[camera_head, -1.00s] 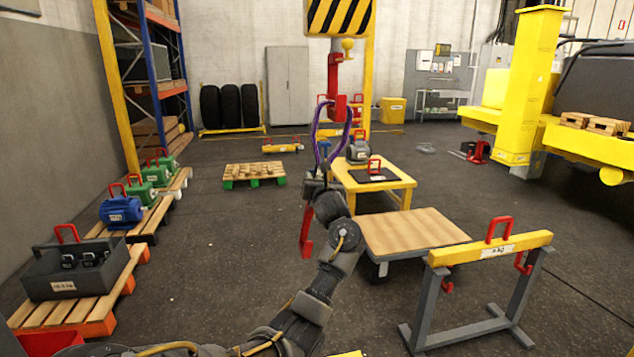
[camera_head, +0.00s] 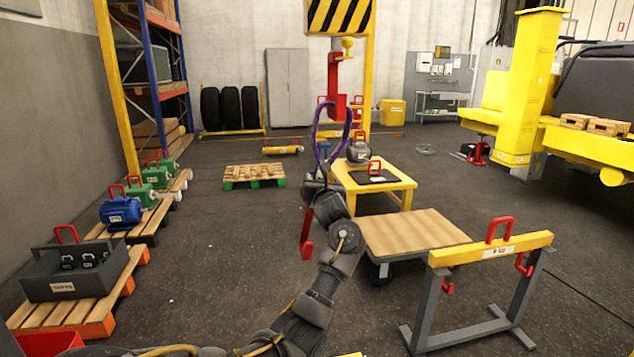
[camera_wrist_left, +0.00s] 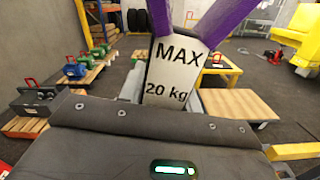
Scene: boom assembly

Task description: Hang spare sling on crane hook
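The purple sling (camera_head: 317,131) stands up as a loop from my left gripper (camera_head: 322,178), open side up. My left gripper is shut on its lower end; in the left wrist view the white tag (camera_wrist_left: 174,72) reads "MAX 20 kg" between purple straps (camera_wrist_left: 222,24). The red crane hook (camera_head: 338,103) hangs below the striped block (camera_head: 340,17). In the picture the sling's upper part overlaps the hook's lower end; I cannot tell whether they touch. My right gripper is not in view.
A wooden-topped cart (camera_head: 415,230) and a yellow table (camera_head: 400,187) stand beyond my arm. A yellow beam on a grey stand (camera_head: 490,250) is at front right. Pallets with motors (camera_head: 122,212) line the left.

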